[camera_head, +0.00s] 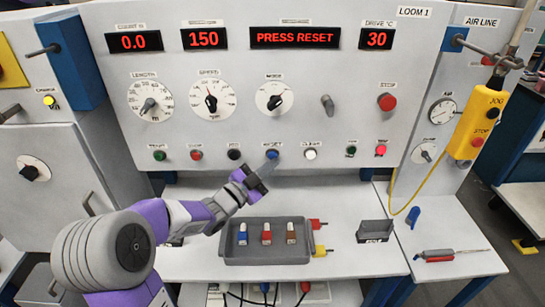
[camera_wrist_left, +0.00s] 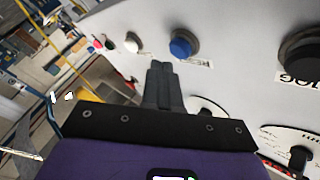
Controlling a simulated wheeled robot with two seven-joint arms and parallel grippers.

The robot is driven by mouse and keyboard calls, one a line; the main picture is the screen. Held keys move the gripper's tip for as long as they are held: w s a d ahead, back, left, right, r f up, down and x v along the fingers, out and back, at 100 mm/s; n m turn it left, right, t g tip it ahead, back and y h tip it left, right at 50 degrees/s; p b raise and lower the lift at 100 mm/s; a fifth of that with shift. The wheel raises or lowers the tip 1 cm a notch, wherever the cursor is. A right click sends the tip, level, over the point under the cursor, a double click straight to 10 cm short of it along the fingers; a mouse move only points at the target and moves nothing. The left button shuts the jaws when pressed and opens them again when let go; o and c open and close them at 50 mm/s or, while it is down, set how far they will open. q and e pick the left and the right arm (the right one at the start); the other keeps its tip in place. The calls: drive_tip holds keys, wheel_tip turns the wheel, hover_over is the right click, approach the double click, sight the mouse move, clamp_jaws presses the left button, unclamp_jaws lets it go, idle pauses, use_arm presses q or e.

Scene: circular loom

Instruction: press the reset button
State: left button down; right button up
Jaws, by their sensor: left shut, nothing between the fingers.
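The reset button (camera_head: 272,154) is a blue button in the lower row of the white panel, under a small label. It also shows in the left wrist view (camera_wrist_left: 182,47), up and right of my fingertips. My left gripper (camera_head: 265,168) is just below the button in the head view, its fingers pointing up towards the panel. In the left wrist view its dark fingers (camera_wrist_left: 161,68) are together and empty, and the blue button looks apart from the tips. A red display (camera_head: 295,37) reads PRESS RESET. My right gripper is not in view.
A black button (camera_head: 234,154) and a white button (camera_head: 310,154) flank the blue one. Below on the table (camera_head: 180,262) stands a grey tray (camera_head: 240,253) with several coloured items. A yellow pendant (camera_head: 477,122) hangs at the right.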

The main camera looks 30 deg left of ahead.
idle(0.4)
use_arm(q)
drive_tip(key=shift+w+a, duration=0.25)
drive_tip(key=shift+w, duration=0.1)
drive_tip(key=shift+w+a+b, duration=0.2)
drive_tip(key=shift+w+b, duration=0.15)
drive_tip(key=shift+w, duration=0.05)
idle(0.7)
idle(0.3)
drive_tip(key=shift+s+d+b, duration=0.45)
drive_tip(key=shift+s, duration=0.3)
